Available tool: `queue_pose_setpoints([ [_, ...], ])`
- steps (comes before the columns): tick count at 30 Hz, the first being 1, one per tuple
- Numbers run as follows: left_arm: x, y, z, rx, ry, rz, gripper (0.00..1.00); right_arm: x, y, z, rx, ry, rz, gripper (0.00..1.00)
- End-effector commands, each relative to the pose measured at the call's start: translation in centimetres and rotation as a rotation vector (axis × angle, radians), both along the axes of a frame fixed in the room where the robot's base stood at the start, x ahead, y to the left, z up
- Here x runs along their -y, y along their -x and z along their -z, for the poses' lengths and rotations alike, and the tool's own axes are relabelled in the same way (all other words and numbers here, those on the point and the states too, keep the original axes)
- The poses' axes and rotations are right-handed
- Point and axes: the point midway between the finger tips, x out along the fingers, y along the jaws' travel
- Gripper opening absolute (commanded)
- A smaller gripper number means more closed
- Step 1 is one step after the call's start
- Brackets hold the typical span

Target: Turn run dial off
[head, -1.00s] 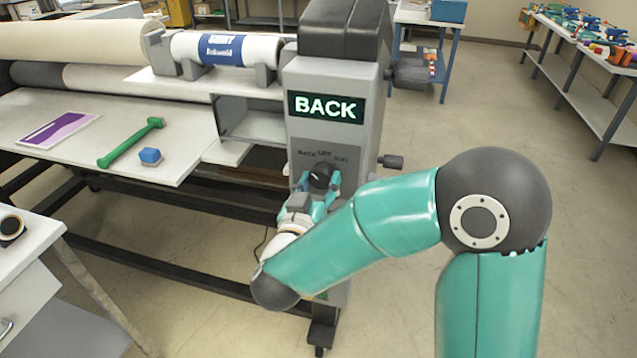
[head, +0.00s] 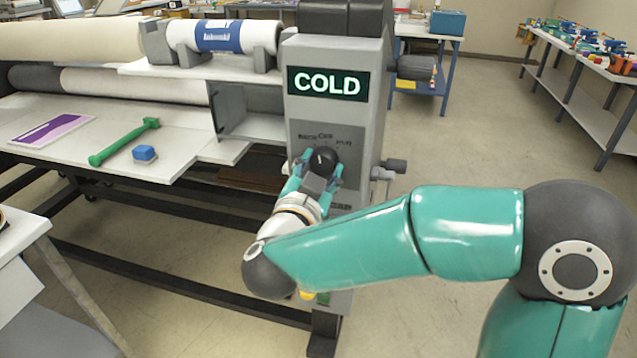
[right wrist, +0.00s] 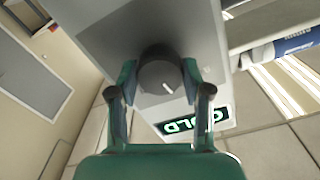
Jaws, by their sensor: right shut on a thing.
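The black run dial (head: 323,160) sits on the grey end panel (head: 352,125) of the laminator, below a display (head: 328,83) that reads COLD in green-white letters. My right gripper (head: 318,172) is at the dial, its fingers on either side of it. In the right wrist view the dial (right wrist: 160,78) shows a white pointer mark and lies between the two fingers of my right gripper (right wrist: 158,85), which is shut on it. The small lettering around the dial is too blurred to read fully. My left gripper is not in view.
A small grey knob (head: 395,166) sticks out from the panel's right side. Tables with tools stand at the far right. The floor between is clear.

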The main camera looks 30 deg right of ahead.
Motion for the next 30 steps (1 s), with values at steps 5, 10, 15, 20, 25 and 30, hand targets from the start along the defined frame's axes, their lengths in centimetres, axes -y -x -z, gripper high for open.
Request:
queue_pose_setpoints([
  [5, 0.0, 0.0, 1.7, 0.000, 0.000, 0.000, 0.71, 0.1, 0.1, 0.2, 0.082, -0.067, 0.003, 0.14],
  [10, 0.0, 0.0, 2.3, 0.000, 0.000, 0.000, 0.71, 0.1, 0.0, 0.1, 0.125, -0.106, 0.003, 0.14],
  [15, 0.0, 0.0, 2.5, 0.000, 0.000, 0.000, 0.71, 0.1, 0.1, 0.0, 0.144, -0.122, 0.003, 0.14],
  [20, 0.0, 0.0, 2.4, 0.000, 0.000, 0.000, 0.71, 0.1, 0.1, -0.1, 0.146, -0.125, 0.004, 0.14],
  [25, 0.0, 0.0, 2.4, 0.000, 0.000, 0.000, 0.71, 0.1, 0.1, -0.1, 0.145, -0.124, 0.004, 0.14],
  [30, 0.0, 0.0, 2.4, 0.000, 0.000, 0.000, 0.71, 0.1, 0.1, -0.1, 0.145, -0.123, 0.003, 0.72],
])
